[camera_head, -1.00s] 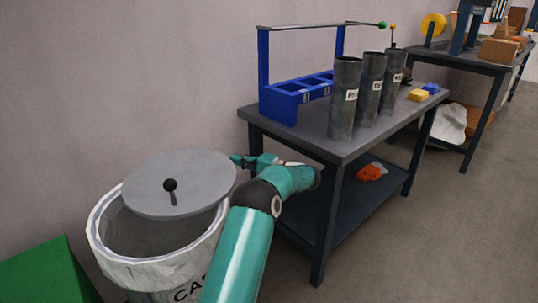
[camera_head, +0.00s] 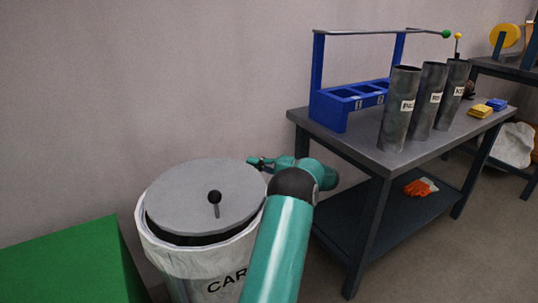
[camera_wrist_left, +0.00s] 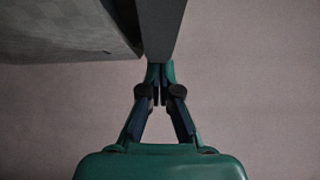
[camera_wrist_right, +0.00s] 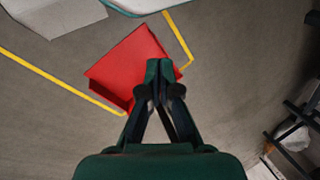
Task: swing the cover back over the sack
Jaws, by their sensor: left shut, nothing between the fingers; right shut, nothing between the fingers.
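The cover is a round grey disc (camera_head: 190,192) with a black knob (camera_head: 214,197), lying over most of the mouth of the white sack (camera_head: 200,268) in the head view. A dark gap shows along the sack's front rim. My left gripper (camera_head: 253,162) is shut and empty, at the cover's back right edge; whether it touches the cover I cannot tell. In the left wrist view my left gripper (camera_wrist_left: 159,74) has its tips together just by a grey edge. My right gripper (camera_wrist_right: 158,70) is shut and empty in the right wrist view, away from the sack.
A grey table (camera_head: 372,160) stands close to the right of my left arm, with a blue rack (camera_head: 330,108) and dark labelled tubes (camera_head: 399,120). A green block (camera_head: 70,262) is left of the sack. A red object (camera_wrist_right: 130,66) lies below my right gripper.

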